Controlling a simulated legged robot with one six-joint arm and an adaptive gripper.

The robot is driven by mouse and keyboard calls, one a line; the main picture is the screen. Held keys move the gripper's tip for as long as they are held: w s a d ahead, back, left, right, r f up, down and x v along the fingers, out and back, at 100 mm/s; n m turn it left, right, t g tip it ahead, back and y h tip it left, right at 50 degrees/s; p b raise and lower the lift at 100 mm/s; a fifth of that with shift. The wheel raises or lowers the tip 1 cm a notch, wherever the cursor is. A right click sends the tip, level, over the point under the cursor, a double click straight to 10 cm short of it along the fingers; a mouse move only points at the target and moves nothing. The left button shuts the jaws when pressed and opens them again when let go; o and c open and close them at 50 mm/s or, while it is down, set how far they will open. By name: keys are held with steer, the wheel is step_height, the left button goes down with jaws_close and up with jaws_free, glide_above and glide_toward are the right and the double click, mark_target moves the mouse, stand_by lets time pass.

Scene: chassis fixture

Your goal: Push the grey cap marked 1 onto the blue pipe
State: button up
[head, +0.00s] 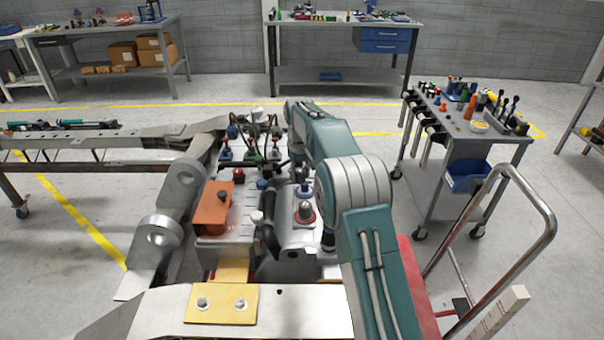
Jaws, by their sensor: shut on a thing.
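My teal arm reaches from the lower right over the chassis fixture and bends down at its far end. My gripper (297,170) is a small dark shape below the wrist, partly hidden by the arm and fittings. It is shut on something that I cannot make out. Fittings with blue parts stand on the fixture, one at the left (225,151) and one with a blue ring (305,189) near the arm. I cannot tell which of them is the blue pipe. No grey cap with a readable 1 shows; the mark is too small or hidden.
An orange block (211,207) and several coloured fittings crowd the fixture's top. Grey chassis rails (160,236) flank it at the left. A tool cart (475,140) with bottles and tools stands at the right, behind a trolley handle (548,225). Workbenches line the back wall.

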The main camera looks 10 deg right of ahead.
mark_target(307, 184)
steer(key=shift+d, duration=0.9)
steer(key=shift+d, duration=0.15)
steer(key=shift+f, duration=0.15)
steer(key=shift+f, duration=1.25)
steer(key=shift+c, duration=1)
steer(key=shift+f, duration=0.65)
steer(key=o, duration=1)
steer(key=shift+f, duration=0.1)
steer(key=shift+d, duration=0.1)
